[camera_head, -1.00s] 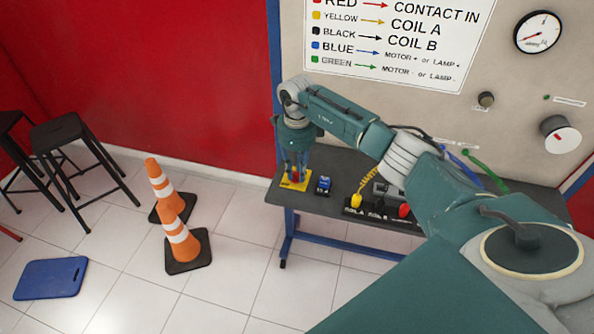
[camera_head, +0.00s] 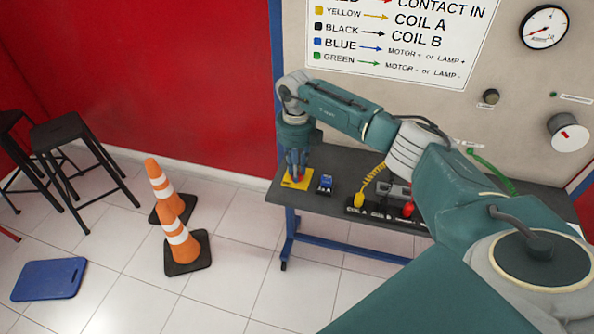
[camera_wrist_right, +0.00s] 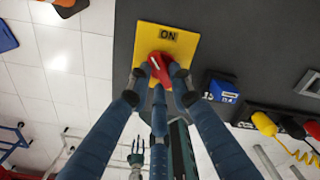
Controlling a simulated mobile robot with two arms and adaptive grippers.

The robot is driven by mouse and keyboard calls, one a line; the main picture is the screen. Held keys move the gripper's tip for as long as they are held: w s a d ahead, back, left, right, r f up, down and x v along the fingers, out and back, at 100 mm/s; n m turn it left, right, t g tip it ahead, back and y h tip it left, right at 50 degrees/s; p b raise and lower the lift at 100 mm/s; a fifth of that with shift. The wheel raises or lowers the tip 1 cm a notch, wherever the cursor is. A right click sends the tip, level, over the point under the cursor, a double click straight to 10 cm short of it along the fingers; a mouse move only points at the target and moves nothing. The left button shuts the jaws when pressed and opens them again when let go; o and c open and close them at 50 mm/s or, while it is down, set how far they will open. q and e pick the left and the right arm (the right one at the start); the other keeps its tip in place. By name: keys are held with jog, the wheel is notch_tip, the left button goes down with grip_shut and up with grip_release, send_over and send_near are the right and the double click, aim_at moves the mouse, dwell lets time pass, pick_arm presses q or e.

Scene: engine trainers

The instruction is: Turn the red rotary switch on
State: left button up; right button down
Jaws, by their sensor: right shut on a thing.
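The red rotary switch (camera_wrist_right: 158,66) sits on a yellow plate (camera_wrist_right: 184,45) marked "ON" in the right wrist view. In the head view the yellow plate (camera_head: 286,183) lies at the left end of the dark table. My right gripper (camera_wrist_right: 160,74) reaches down over it, with its blue fingers shut around the red knob. In the head view my right gripper (camera_head: 296,163) hides most of the knob. The knob's exact angle is hard to tell behind the fingers.
A small blue switch (camera_head: 326,183) stands right of the yellow plate. Yellow, black and red plugs (camera_head: 408,209) sit further right on the dark table (camera_head: 340,160). Orange cones (camera_head: 186,248), black stools (camera_head: 62,130) and a blue board (camera_head: 48,279) are on the floor.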

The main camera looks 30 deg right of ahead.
jog(key=m, duration=0.4)
jog(key=shift+w+m, duration=0.2)
jog(key=shift+m, duration=0.1)
jog(key=shift+w+m, duration=0.1)
jog(key=shift+m, duration=1.5)
jog(key=c, duration=1.5)
grip_release()
jog(key=shift+c, duration=0.2)
notch_tip(320, 180, up, 12)
